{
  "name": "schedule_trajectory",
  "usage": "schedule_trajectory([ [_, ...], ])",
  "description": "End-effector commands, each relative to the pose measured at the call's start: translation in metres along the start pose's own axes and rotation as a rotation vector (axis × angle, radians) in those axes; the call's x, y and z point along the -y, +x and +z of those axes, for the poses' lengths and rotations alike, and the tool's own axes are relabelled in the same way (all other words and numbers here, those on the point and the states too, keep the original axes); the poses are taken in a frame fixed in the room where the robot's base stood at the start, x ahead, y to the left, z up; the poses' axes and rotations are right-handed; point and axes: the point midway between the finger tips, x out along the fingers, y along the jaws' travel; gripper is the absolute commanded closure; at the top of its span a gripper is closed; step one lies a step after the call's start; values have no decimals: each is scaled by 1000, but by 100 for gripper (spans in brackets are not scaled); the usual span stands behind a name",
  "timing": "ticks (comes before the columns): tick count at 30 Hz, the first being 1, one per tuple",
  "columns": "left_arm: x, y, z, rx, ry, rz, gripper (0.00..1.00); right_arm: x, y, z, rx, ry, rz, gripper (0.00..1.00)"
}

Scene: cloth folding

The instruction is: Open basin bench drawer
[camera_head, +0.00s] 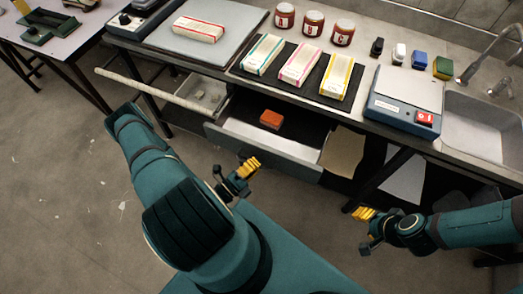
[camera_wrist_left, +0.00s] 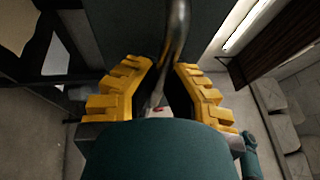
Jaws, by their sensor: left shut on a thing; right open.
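My left gripper (camera_head: 247,168) is at the drawer front. In the left wrist view, its yellow fingers (camera_wrist_left: 164,70) lie on both sides of a curved metal handle (camera_wrist_left: 179,25) and are shut on it. The handle is hidden in the head view. My right gripper (camera_head: 366,213) is open and empty at the lower right, apart from the drawer.
A sink (camera_head: 480,130) is at the right. Floor (camera_head: 60,170) is clear at left.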

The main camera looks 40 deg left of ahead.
Motion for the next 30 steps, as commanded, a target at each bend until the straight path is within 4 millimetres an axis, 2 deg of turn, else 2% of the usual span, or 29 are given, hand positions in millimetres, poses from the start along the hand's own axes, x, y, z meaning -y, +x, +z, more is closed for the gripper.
schedule_trajectory([
  [6, 4, -14, -6, -2, -1, -2, 100, 0, 0, 0, 0, 0, 0, 53],
  [18, 4, -16, -8, -3, -2, -2, 100, 0, 0, 0, 0, 0, 0, 53],
  [21, 4, -16, -7, -2, -2, -2, 62, 0, 0, 0, 0, 0, 0, 53],
  [22, 4, -16, -7, -2, -1, -2, 59, 0, 0, 0, 0, 0, 0, 53],
  [30, 3, -16, -7, -1, 0, -1, 59, 0, 0, 0, 0, 0, 0, 53],
])
